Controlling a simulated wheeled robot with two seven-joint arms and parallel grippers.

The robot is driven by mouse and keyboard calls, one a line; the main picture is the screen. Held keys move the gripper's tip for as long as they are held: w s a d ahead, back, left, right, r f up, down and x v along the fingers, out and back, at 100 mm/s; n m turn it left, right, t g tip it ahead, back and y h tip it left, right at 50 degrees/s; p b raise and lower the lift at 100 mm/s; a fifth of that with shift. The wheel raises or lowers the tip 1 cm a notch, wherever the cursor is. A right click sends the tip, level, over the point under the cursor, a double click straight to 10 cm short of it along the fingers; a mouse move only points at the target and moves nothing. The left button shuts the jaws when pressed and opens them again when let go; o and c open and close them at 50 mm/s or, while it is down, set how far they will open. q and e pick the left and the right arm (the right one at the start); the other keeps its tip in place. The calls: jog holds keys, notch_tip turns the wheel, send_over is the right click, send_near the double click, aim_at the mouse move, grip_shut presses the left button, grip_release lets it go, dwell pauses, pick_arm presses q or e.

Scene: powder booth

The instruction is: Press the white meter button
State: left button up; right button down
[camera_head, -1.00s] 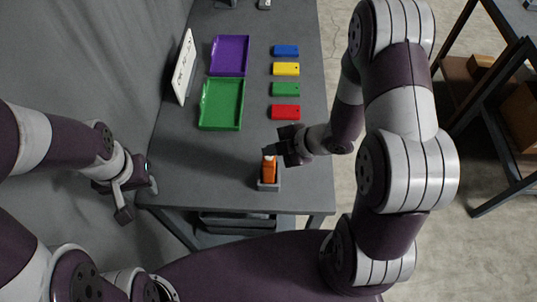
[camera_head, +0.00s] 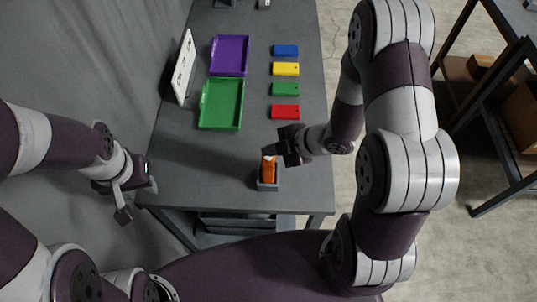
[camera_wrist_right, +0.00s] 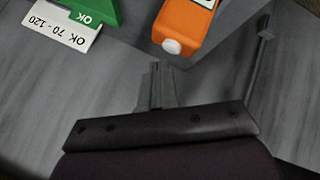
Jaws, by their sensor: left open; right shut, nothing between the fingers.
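The orange meter (camera_head: 269,168) stands in a grey holder (camera_head: 268,187) near the front edge of the table. In the right wrist view the orange meter (camera_wrist_right: 185,22) shows its round white button (camera_wrist_right: 171,46) at its near end. My right gripper (camera_head: 286,157) is shut and empty beside the meter, on its right in the head view. In the right wrist view its closed fingertips (camera_wrist_right: 157,68) point toward the white button, with a small gap in the picture; I cannot tell whether they touch. My left gripper (camera_head: 124,199) is open and empty, off the table's left front corner.
A purple tray (camera_head: 229,55) and a green tray (camera_head: 221,104) lie at the left. Blue (camera_head: 286,51), yellow (camera_head: 286,69), green (camera_head: 286,89) and red (camera_head: 285,112) blocks line the right side. A white sign (camera_head: 184,66) stands at the left edge.

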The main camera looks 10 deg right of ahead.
aim_at(272, 159)
jog(key=shift+f+b, duration=0.35)
jog(key=shift+f, duration=0.1)
jog(key=shift+f, duration=0.2)
jog(key=shift+r+p, duration=0.5)
jog(key=shift+r, duration=0.15)
notch_tip(272, 159, up, 6)
jog(key=p, duration=0.5)
jog(key=shift+p, duration=0.4)
